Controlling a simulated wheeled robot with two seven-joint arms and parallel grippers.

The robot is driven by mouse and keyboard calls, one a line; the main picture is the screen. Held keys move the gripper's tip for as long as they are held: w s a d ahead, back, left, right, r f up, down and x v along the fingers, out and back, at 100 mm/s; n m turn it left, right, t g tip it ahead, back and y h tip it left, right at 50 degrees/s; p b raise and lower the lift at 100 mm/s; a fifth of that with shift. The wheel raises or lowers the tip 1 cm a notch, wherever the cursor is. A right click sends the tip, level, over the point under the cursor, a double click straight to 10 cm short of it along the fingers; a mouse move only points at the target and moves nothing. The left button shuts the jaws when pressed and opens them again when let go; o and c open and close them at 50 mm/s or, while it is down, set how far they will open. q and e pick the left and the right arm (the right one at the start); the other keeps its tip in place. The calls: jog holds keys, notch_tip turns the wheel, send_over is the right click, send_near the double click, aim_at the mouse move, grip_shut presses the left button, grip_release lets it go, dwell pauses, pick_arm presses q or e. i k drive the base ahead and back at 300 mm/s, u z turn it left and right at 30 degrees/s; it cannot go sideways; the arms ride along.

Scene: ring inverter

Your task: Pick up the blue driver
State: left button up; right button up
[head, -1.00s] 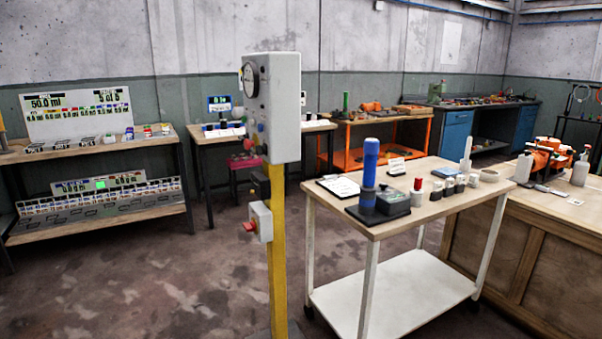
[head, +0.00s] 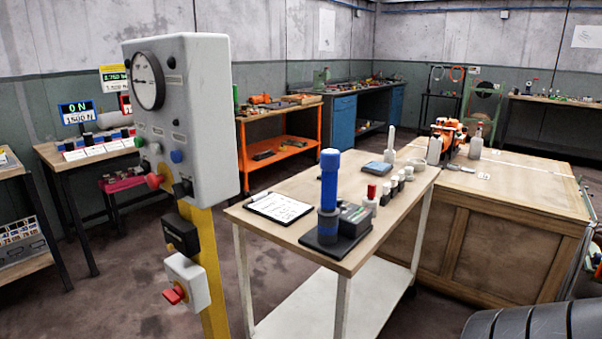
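A tall blue cylinder (head: 329,190) stands upright on a black base at the front of a wheeled trolley (head: 290,236). It is the most prominent blue thing in view, but I cannot tell for sure that it is the blue driver. A dark grey box (head: 355,219) sits right beside it. Neither of my grippers is in view.
A grey control box (head: 205,120) on a yellow post (head: 211,270) stands close, left of the trolley. A clipboard (head: 280,208) and several small bottles lie on the trolley. A wooden cabinet (head: 490,240) stands to the right. An orange workbench (head: 285,150) is behind.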

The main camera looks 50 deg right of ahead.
aim_at(330, 162)
jog(key=z, duration=0.75)
jog(key=i, duration=1.1)
jog(key=z, duration=1.45)
jog(key=i, duration=0.2)
jog(key=z, duration=0.1)
